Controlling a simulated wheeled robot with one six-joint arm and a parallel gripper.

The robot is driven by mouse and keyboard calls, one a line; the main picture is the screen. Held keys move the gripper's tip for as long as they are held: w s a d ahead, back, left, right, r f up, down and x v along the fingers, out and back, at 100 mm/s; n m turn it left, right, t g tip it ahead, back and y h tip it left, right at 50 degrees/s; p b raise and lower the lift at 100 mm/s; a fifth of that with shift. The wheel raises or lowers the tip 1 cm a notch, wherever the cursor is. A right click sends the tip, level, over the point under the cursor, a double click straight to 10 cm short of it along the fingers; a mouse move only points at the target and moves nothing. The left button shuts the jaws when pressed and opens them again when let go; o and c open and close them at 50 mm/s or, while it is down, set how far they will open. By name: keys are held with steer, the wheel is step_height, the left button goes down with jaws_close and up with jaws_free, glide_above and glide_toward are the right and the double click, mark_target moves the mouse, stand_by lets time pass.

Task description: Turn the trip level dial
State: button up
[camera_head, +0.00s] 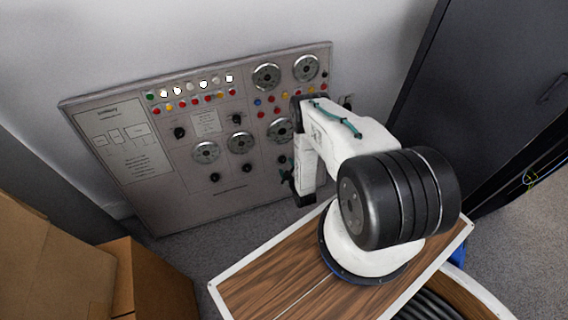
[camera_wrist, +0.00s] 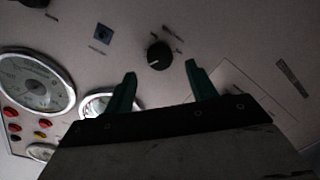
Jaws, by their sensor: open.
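A grey control panel (camera_head: 180,215) leans against the wall in the head view, with several black knobs and round gauges. In the wrist view a black dial (camera_wrist: 159,55) with small marks around it sits on the panel face. My gripper (camera_wrist: 160,69) is open, its two green fingers apart. The dial shows just past the fingertips, in line with the gap between them, and nothing is between the fingers. In the head view my gripper (camera_head: 286,170) is at the panel's lower right, partly hidden by my arm. Labels are too small to read, so I cannot confirm which dial is trip level.
In the wrist view a gauge (camera_wrist: 35,82) and red buttons (camera_wrist: 12,112) lie at left, and a small blue square fitting (camera_wrist: 102,34) is left of the dial. Cardboard boxes (camera_head: 55,260) stand at the left, and a dark cabinet (camera_head: 475,90) at the right.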

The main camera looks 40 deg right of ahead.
mark_target(283, 161)
steer(key=shift+x, duration=1.95)
steer(key=c, duration=1)
steer(key=shift+n, duration=0.3)
steer(key=n, duration=0.3)
steer(key=shift+a+h, duration=0.1)
steer(key=shift+h, duration=0.2)
steer(key=shift+n, duration=2.2)
